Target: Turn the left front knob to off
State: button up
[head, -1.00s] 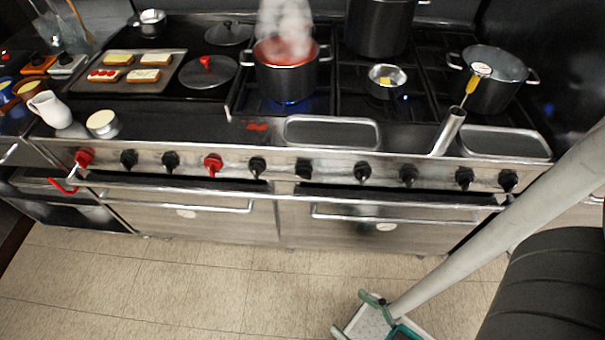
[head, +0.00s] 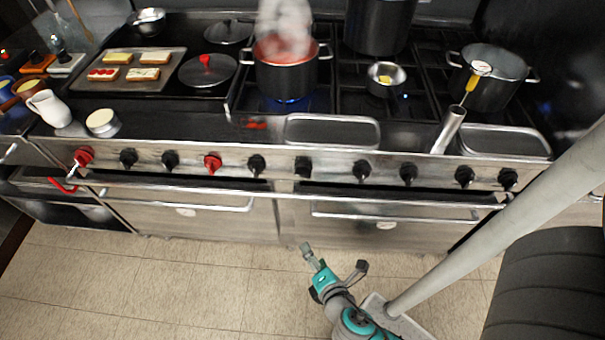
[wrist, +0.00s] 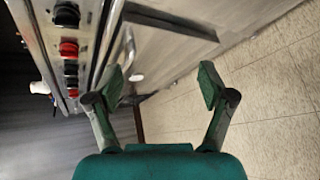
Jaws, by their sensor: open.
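A row of knobs runs along the steel front panel of the range. Two are red: one at the far left end (head: 83,157) and one left of the middle (head: 212,164). The others are black, such as the black knob (head: 257,165) right of the second red one. In the wrist view, that red knob (wrist: 69,48) and several others lie at the upper left, outside my fingers. I cannot tell which knob is the left front one. My gripper (head: 334,258) is open and empty, in front of the oven doors, below and right of the red knobs, touching nothing.
A steaming pot (head: 286,78) of red liquid stands over a blue flame. A long rail and the oven handles (head: 180,206) stick out below the knobs. A white jug (head: 49,109) stands at the left. The tiled floor (head: 180,285) before the range is clear.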

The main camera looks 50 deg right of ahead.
jog(key=w+d+r+n+h, duration=0.2)
jog(key=w+d+r+h, duration=0.1)
jog(key=w, duration=0.3)
jog(key=n+h, duration=0.2)
jog(key=h, duration=0.3)
send_near(302, 173)
jog(key=shift+g, duration=0.3)
jog(key=x, duration=1)
jog(key=shift+f, duration=0.25)
jog(key=c, duration=1.2)
